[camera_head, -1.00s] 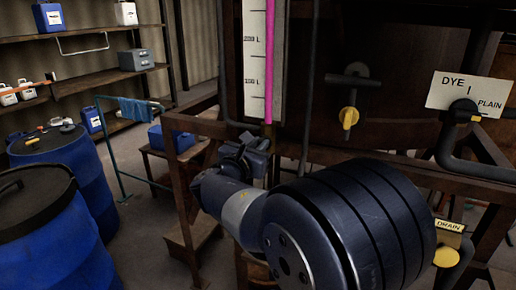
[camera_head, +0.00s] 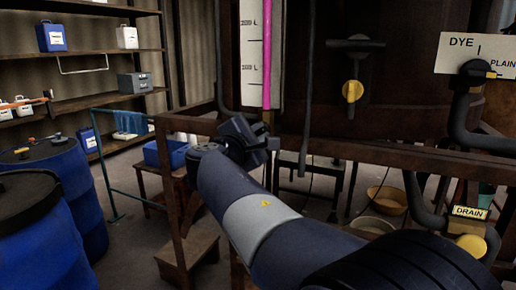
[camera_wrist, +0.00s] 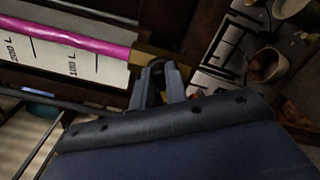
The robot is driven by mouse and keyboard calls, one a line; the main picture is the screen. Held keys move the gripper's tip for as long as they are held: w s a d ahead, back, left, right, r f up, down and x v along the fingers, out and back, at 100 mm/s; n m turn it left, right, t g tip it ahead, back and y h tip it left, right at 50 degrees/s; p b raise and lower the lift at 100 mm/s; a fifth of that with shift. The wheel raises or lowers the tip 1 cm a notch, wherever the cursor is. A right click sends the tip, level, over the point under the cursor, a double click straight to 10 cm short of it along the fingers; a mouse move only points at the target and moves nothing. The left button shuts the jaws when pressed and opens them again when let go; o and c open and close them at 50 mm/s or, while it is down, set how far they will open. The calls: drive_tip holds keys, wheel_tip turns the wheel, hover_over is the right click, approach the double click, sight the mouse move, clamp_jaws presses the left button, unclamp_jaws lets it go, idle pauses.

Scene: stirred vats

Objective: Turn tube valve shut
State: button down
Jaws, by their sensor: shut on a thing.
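The sight tube (camera_head: 267,60) holds magenta liquid and stands upright in front of a white litre scale (camera_head: 250,50). In the wrist view the tube (camera_wrist: 75,38) runs into a brass-coloured fitting (camera_wrist: 172,66) at its lower end. My gripper (camera_head: 262,138) is at the foot of the tube and hides the valve in the head view. In the wrist view my gripper (camera_wrist: 160,72) has its fingers close together at the fitting, shut on the tube valve's handle. The handle is mostly hidden between the fingers, so its angle cannot be told.
A yellow-handled valve (camera_head: 352,91) and a DYE/PLAIN sign (camera_head: 480,55) are at right. A DRAIN label (camera_head: 469,212) is below. A rusty frame rail (camera_head: 370,152) crosses near my arm. Blue drums (camera_head: 70,170) stand at left.

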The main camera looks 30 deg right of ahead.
drive_tip(key=shift+f+m+b, duration=0.2)
drive_tip(key=shift+m+b, duration=1.5)
drive_tip(key=shift+b, duration=0.1)
drive_tip(key=shift+f+m+b, duration=0.15)
drive_tip(key=shift+m+b, duration=1.55)
drive_tip(key=shift+b, duration=0.05)
drive_tip(key=c, duration=1.4)
unclamp_jaws()
drive_tip(key=shift+c, duration=0.2)
drive_tip(key=v, duration=1.1)
drive_tip(key=shift+p, duration=0.3)
drive_tip(key=shift+d, duration=0.25)
